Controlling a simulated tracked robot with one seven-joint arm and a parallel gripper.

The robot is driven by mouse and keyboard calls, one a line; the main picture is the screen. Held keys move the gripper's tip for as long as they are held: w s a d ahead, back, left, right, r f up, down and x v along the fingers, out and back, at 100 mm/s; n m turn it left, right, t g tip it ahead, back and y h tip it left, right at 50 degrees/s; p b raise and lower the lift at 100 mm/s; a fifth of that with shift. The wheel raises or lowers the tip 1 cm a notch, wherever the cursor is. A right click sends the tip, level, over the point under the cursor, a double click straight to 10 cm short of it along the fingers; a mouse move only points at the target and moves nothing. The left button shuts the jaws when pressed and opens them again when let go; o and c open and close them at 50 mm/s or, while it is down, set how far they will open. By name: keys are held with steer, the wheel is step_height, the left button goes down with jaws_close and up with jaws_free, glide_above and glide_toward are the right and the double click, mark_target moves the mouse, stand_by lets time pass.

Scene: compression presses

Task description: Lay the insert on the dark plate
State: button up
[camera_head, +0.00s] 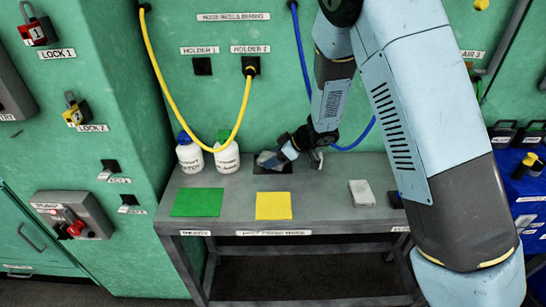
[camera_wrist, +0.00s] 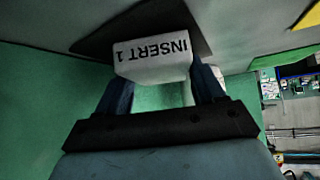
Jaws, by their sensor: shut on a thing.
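The insert (camera_wrist: 152,60) is a pale grey-white block marked "INSERT 1", upside down in the wrist view. My gripper (camera_wrist: 158,88) is shut on it, with one finger on each side. In the head view the insert (camera_head: 267,159) shows at the tip of my gripper (camera_head: 283,154), over the dark plate (camera_head: 273,169) at the back of the grey table. The dark plate also shows behind the insert in the wrist view (camera_wrist: 98,33). The insert hides part of the plate. I cannot tell whether the insert touches it.
Two white bottles (camera_head: 226,158) stand left of the plate. A green sheet (camera_head: 197,202) and a yellow sheet (camera_head: 273,206) lie in front. Another pale block (camera_head: 362,193) lies to the right. A yellow hose (camera_head: 165,88) and a blue hose (camera_head: 301,45) hang behind.

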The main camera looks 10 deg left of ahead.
steer(key=o, duration=1.1)
steer(key=shift+c, duration=0.2)
steer(key=v, duration=1.2)
